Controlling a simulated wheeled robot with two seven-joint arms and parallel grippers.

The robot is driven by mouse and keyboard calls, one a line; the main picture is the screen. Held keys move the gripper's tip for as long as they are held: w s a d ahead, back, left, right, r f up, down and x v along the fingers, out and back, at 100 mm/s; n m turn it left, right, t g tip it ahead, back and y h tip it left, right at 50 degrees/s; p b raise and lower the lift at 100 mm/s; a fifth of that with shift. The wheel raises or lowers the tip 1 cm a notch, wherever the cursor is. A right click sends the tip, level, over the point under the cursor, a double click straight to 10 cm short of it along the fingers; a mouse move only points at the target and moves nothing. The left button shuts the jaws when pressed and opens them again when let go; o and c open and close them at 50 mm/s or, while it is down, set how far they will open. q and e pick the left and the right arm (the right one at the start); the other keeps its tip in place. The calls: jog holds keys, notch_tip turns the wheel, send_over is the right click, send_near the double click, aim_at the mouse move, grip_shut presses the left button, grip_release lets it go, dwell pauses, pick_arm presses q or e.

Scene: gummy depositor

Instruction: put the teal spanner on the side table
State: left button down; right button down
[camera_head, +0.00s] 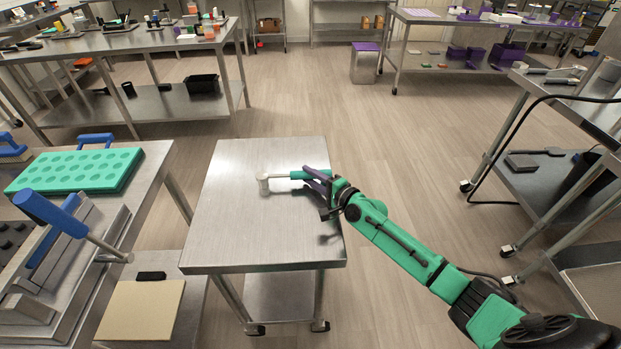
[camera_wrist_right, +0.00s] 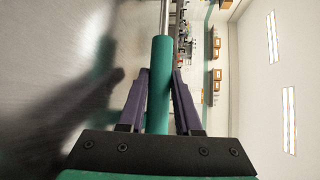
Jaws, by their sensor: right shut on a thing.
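The teal spanner has a teal handle (camera_head: 298,175) and a pale metal head (camera_head: 263,184). It lies roughly level over the small steel side table (camera_head: 240,225), its head pointing left. My right gripper (camera_head: 314,180) reaches in from the right and is shut on the handle. In the wrist view the handle (camera_wrist_right: 160,85) runs between the two purple fingers, with the metal shaft (camera_wrist_right: 165,15) beyond them. The table surface is close beside it. I cannot tell whether the spanner touches the table. My left gripper is not in view.
The side table top looks otherwise bare. At left, a steel bench holds a green mould tray (camera_head: 85,169) and a machine with a blue-handled lever (camera_head: 48,212). A steel cart (camera_head: 545,185) stands at right. Open floor lies behind the side table.

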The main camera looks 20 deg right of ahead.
jog(key=c, duration=0.9)
grip_release()
jog(key=shift+r, duration=0.15)
jog(key=v, duration=1.2)
